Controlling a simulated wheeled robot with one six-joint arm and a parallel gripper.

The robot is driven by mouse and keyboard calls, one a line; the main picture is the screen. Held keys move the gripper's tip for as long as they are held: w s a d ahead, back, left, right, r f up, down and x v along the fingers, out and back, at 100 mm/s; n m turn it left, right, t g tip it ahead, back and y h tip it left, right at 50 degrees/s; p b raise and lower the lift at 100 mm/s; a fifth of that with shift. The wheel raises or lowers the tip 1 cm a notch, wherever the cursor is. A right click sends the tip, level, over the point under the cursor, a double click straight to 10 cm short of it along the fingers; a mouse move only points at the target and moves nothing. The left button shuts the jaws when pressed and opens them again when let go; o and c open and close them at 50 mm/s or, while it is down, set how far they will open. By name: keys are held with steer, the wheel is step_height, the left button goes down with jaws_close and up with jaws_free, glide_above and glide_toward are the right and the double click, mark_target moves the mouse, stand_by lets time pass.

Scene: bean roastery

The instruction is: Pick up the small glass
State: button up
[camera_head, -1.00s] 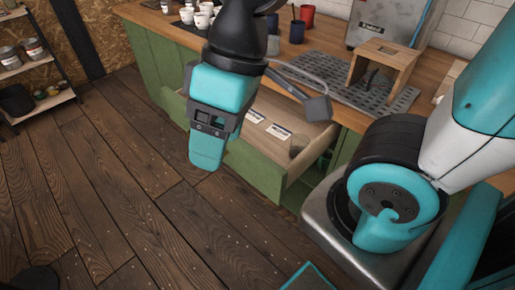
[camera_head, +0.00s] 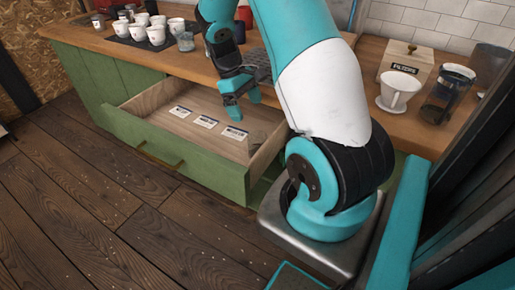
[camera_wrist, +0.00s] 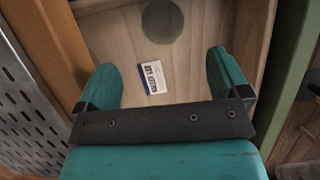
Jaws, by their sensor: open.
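A small see-through grey glass (camera_wrist: 162,21) stands in the open drawer (camera_head: 185,160), seen from above as a dark round shape at the top of the wrist view. In the head view it is hard to make out near the drawer's right end, beyond the cards. My gripper (camera_head: 243,107) is over the right part of the drawer, pointing down. In the wrist view its two teal fingers (camera_wrist: 163,65) are wide apart with nothing between them but the drawer floor and a card (camera_wrist: 152,77). The glass lies ahead of the fingertips, not between them.
Several white cups (camera_head: 156,35) and another small glass (camera_head: 185,42) stand on the wooden counter above the drawer. A filter box (camera_head: 405,62), a white dripper (camera_head: 398,90) and a coffee press (camera_head: 447,93) are at the right. A perforated metal mat (camera_wrist: 28,115) borders the drawer.

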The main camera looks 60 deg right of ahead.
mark_target(257, 146)
steer(key=x, duration=1.3)
steer(key=shift+w+a, duration=0.15)
steer(key=shift+a, duration=0.05)
steer(key=c, duration=1.1)
